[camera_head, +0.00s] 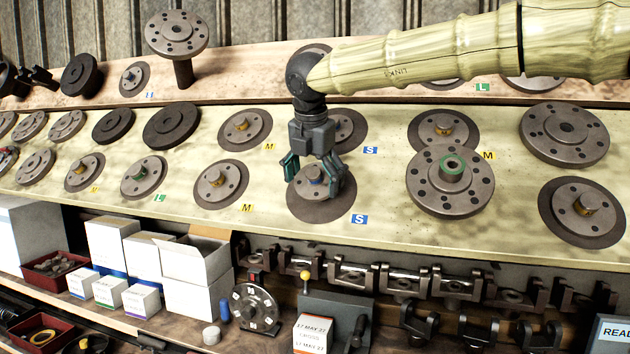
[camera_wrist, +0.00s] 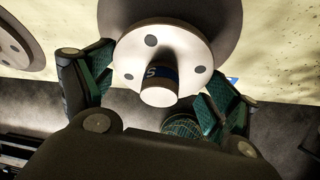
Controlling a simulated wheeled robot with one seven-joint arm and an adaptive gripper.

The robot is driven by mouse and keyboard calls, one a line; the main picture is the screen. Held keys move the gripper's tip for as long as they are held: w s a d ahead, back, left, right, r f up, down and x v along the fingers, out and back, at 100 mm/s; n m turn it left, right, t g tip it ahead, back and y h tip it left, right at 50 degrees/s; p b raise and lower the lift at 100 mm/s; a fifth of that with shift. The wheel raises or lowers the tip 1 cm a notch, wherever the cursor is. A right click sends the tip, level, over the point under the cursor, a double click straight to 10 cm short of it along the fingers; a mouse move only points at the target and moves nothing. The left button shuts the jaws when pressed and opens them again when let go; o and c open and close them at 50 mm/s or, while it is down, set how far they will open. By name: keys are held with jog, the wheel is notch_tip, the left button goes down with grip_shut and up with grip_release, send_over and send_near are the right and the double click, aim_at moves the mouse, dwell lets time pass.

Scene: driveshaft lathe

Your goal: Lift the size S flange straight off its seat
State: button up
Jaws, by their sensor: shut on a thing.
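The size S flange (camera_head: 313,191) is a grey metal disc with bolt holes and a hub with a blue band. It is at the front middle of the sloped board, over a dark round seat (camera_head: 321,214), beside a blue S label (camera_head: 359,219). My gripper (camera_head: 315,170) reaches down from above and is shut on the flange, one teal finger on each side. In the wrist view the flange (camera_wrist: 197,58) faces the camera, its hub marked S, between the fingers. I cannot tell whether any gap parts flange and seat.
An M-labelled flange (camera_head: 218,183) is left of it, and a larger green-ringed flange (camera_head: 450,196) stands close on the right. Another S-labelled seat (camera_head: 345,128) lies just behind. Boxes (camera_head: 190,262) and metal parts fill the shelf below. The space above the board is partly crossed by my arm.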

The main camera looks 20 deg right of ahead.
jog(key=shift+s+a+r, duration=0.35)
jog(key=shift+s+r, duration=0.2)
jog(key=shift+r, duration=0.2)
jog(key=shift+s+r, duration=0.1)
jog(key=shift+a+r+p, duration=0.1)
jog(key=shift+p, duration=0.2)
jog(key=a+p+v, duration=0.1)
jog(key=p+v, duration=0.1)
jog(key=v, duration=0.4)
jog(key=shift+s, duration=0.3)
